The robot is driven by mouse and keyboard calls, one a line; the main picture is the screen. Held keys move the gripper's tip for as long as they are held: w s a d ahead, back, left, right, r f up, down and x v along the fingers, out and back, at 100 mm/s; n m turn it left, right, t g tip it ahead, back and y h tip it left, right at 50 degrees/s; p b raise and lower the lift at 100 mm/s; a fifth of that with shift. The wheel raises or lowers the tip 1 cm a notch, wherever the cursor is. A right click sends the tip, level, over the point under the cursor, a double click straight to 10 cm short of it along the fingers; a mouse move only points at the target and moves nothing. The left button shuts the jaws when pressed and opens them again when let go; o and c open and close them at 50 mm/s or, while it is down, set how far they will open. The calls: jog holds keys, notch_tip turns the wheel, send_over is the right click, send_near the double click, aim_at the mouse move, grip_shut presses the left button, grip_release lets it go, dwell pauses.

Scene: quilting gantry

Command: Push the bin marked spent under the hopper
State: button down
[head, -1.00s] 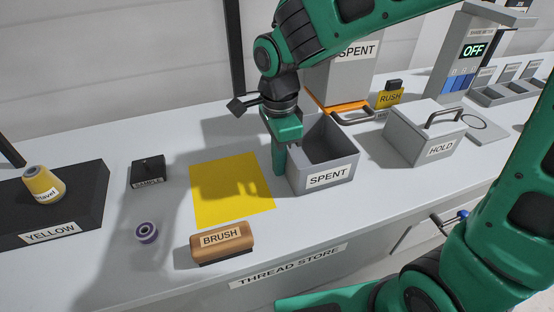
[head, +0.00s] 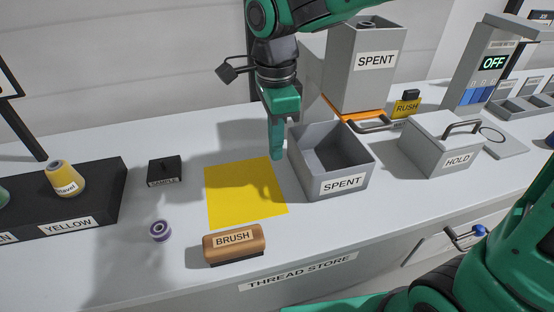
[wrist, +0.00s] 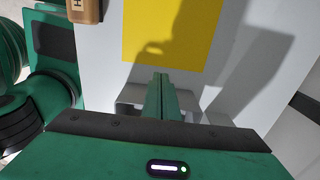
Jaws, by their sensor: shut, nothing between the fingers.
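The bin marked spent (head: 342,184) is an open grey box standing upright on the worktop, its dark inside empty as far as I see. The hopper (head: 375,62), a tall grey box also marked SPENT, stands behind it to the right, with an orange edge (head: 358,112) at its bottom. The bin is in front of the hopper, not beneath it. My gripper (head: 278,156) points down with its fingers shut, just left of the bin, with a small gap seeming to show between them. The closed fingers also show in the wrist view (wrist: 161,90).
A yellow patch (head: 245,193) lies left of the bin, with a brush (head: 234,240) in front. A lidded HOLD box (head: 440,150) stands close on the right. A purple spool (head: 159,230) and a small black block (head: 164,171) are farther left.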

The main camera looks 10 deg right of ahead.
jog(key=shift+r, duration=1.15)
